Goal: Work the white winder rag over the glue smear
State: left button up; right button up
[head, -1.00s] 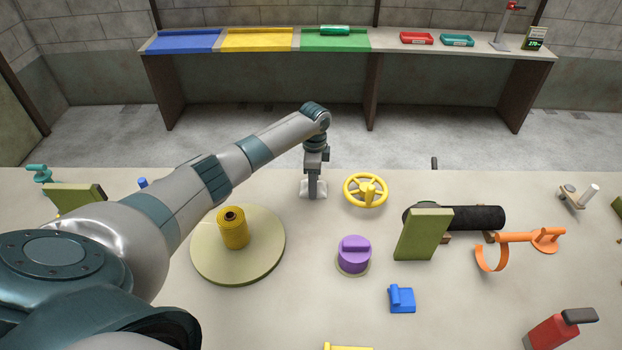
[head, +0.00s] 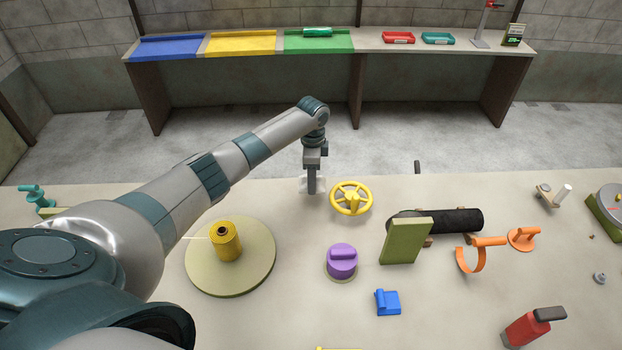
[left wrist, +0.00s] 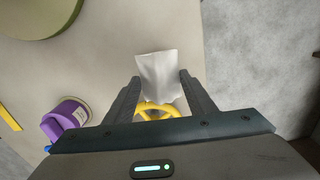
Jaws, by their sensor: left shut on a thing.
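My left gripper (head: 311,188) points down near the far edge of the worktable, just left of the yellow handwheel (head: 351,198). It is shut on the white rag (head: 304,187). In the left wrist view the rag (left wrist: 160,74) hangs between the two fingers, pale and creased, and the handwheel (left wrist: 160,110) shows behind it. I cannot tell whether the rag touches the tabletop. I see no glue smear in either view; the rag and gripper may cover it. My right gripper is not in view.
A yellow spool (head: 226,243) stands on a round olive disc (head: 205,275) left of the gripper. A purple knob (head: 342,262), a blue block (head: 387,302), an olive panel (head: 405,242) and a black roller (head: 463,219) lie to the right. Bare tabletop lies between disc and knob.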

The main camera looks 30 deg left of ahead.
pick_arm(q)
jog(key=shift+r, duration=0.75)
jog(key=shift+s+r, duration=0.15)
